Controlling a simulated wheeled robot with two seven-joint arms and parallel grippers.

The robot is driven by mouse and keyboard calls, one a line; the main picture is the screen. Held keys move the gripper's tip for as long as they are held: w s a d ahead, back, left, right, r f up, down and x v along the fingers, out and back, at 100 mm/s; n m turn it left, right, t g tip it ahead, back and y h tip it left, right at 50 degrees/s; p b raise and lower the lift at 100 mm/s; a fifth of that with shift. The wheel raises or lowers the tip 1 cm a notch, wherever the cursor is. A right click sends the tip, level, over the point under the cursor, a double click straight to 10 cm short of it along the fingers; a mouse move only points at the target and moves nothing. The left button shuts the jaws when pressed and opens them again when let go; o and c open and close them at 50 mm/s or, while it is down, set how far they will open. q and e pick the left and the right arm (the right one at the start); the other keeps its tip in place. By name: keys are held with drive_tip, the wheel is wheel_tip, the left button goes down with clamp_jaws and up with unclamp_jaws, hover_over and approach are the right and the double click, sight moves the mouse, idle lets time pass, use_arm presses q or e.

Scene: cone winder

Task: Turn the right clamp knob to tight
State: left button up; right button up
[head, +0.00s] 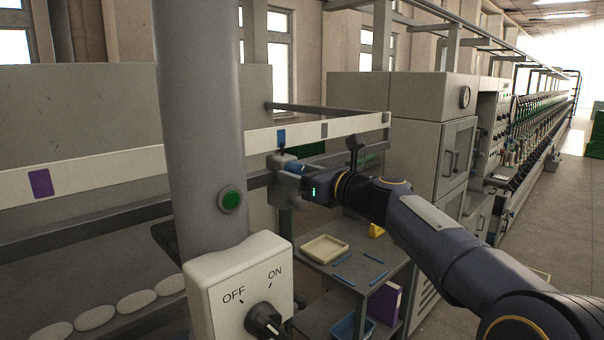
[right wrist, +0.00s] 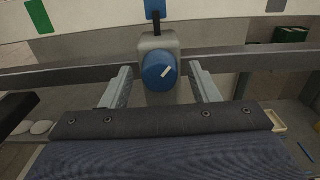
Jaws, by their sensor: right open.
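In the right wrist view my right gripper (right wrist: 163,82) is open, with one finger on each side of the knob and a gap visible on both sides. In the head view the knob (head: 294,167) is partly hidden by my right gripper (head: 290,180), which reaches the clamp from the right. A blue tab (right wrist: 155,8) stands above the clamp. My left gripper is not in view.
A long white beam (head: 100,168) with coloured marks runs above a grey rail. A grey column with a green button (head: 230,200) and an OFF/ON switch box (head: 240,285) stands in front. A shelf with a cream tray (head: 324,249) and blue sticks is below my right arm.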

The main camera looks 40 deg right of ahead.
drive_tip(key=c, duration=1)
drive_tip(key=n+b, duration=0.3)
drive_tip(key=n, duration=0.1)
drive_tip(key=shift+f, duration=0.15)
drive_tip(key=n+b, duration=0.2)
drive_tip(key=n, duration=0.2)
drive_tip(key=shift+n+b, duration=0.3)
drive_tip(key=shift+b, duration=0.05)
drive_tip(key=n+b, duration=0.2)
drive_tip(key=n, duration=0.1)
drive_tip(key=shift+d+n+b, duration=0.1)
drive_tip(key=shift+n+b, duration=0.95)
drive_tip(key=shift+n, duration=1.05)
drive_tip(key=shift+r, duration=0.2)
